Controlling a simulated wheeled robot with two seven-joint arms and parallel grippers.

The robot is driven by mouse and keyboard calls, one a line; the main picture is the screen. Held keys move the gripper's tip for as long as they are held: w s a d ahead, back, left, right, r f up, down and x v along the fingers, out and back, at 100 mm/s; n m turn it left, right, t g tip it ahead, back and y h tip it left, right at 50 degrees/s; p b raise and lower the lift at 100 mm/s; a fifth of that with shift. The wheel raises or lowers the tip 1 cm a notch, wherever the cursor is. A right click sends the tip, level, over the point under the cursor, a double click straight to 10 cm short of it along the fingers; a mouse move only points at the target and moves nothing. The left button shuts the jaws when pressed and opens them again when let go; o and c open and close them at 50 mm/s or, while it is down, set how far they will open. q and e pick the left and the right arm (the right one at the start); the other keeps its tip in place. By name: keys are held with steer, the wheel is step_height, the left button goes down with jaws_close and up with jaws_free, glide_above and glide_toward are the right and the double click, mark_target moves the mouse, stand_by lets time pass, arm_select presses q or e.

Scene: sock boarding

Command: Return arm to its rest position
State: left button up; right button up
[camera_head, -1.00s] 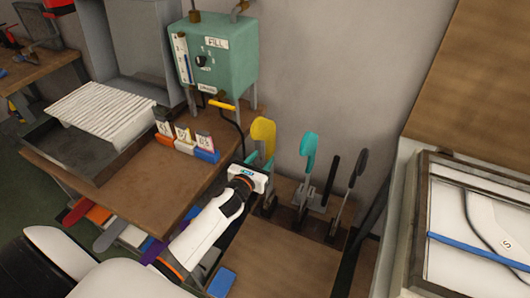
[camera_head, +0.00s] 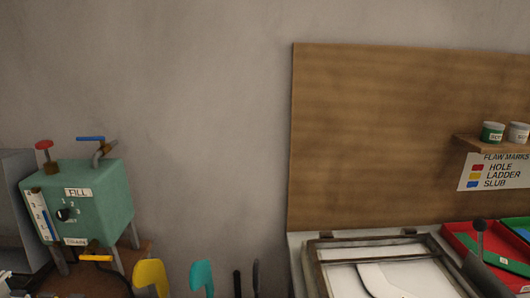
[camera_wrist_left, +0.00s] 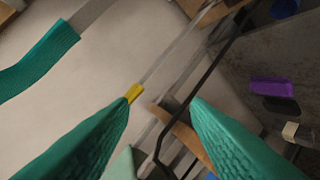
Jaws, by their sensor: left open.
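In the left wrist view my left gripper (camera_wrist_left: 164,103) shows as two green textured fingers, spread apart with nothing held between them. A small yellow piece (camera_wrist_left: 134,93) on a thin bar appears close to the tip of its left finger. A teal strip (camera_wrist_left: 40,62) lies at the upper left of that view, apart from the fingers. The head view shows neither gripper. My right gripper is in no view.
The green FILL tank (camera_head: 90,198) stands at left. A wooden board (camera_head: 385,130) and framed panel (camera_head: 395,280) are at right. A purple piece (camera_wrist_left: 271,88) shows in the wrist view.

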arm_select(q)
steer(key=s+d+n+g+h, duration=0.2)
steer(key=s+d+n+g, duration=0.3)
steer(key=s+n, duration=0.7)
steer(key=s+d+n+g+h, duration=0.1)
steer(key=s+d+n+g, duration=0.4)
steer(key=s+n, duration=0.7)
step_height(320, 180, down, 25)
steer(key=g+p, duration=0.1)
steer(key=g, duration=0.1)
steer(key=s+a+f+m+p, duration=0.1)
steer(key=s+a+f, duration=0.2)
steer(key=s+f, duration=1.2)
steer(key=shift+s+a+g, duration=0.2)
steer(key=shift+s+g, duration=0.2)
steer(key=shift+s, duration=0.85)
